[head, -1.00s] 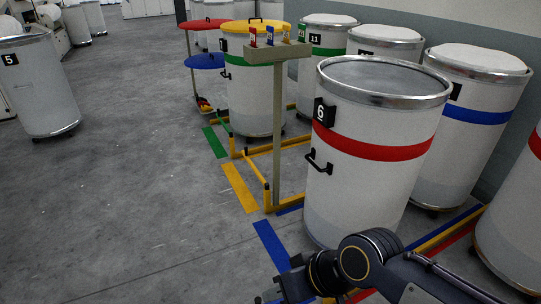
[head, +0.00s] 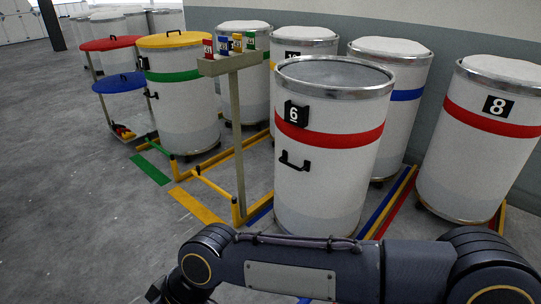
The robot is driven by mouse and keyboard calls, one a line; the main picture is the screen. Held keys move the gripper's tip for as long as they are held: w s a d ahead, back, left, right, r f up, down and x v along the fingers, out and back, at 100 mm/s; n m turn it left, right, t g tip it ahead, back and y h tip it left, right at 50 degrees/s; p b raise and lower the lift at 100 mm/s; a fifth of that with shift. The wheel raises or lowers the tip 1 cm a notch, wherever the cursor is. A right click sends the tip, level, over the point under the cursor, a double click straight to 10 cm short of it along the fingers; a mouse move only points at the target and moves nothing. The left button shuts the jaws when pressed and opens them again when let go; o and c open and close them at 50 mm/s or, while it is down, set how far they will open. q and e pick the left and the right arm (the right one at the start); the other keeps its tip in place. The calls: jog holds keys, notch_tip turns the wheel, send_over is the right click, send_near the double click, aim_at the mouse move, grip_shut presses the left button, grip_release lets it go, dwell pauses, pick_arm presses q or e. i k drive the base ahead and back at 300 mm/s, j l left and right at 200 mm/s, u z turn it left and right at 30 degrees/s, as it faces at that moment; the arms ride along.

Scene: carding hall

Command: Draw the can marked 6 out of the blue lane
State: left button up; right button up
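The can marked 6 (head: 335,185) is a tall white drum with a red band, a metal rim and an open top. It stands upright at the front of the blue lane, whose floor line (head: 379,214) shows to its right. Its black handle (head: 295,160) faces me below the number plate. My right arm crosses the bottom of the head view from the right, in front of the can's base. My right gripper (head: 168,292) is low at the bottom left, dark and cut by the frame edge, apart from the handle. My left gripper is out of view.
A post with a tray of coloured tags (head: 239,140) stands close left of the can. Yellow rails (head: 213,187) run left of it. A can with a blue band (head: 405,95) stands behind, and can 8 (head: 490,150) at right. The left floor is clear.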

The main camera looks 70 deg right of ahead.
aim_at(327, 139)
jog(key=i+z, duration=0.75)
jog(key=i+j+z, duration=0.15)
jog(key=i+z, duration=0.25)
jog(key=i+l+z, duration=0.15)
jog(key=i+z, duration=0.15)
jog(key=z, duration=0.15)
jog(key=i+l+z, duration=0.1)
jog(key=i+z, duration=0.2)
jog(key=z, duration=0.15)
jog(key=i+z, duration=0.3)
jog(key=z, duration=0.2)
jog(key=i+l+z, duration=0.1)
jog(key=i, duration=0.25)
jog(key=i+l+z, duration=0.1)
jog(key=i, duration=0.7)
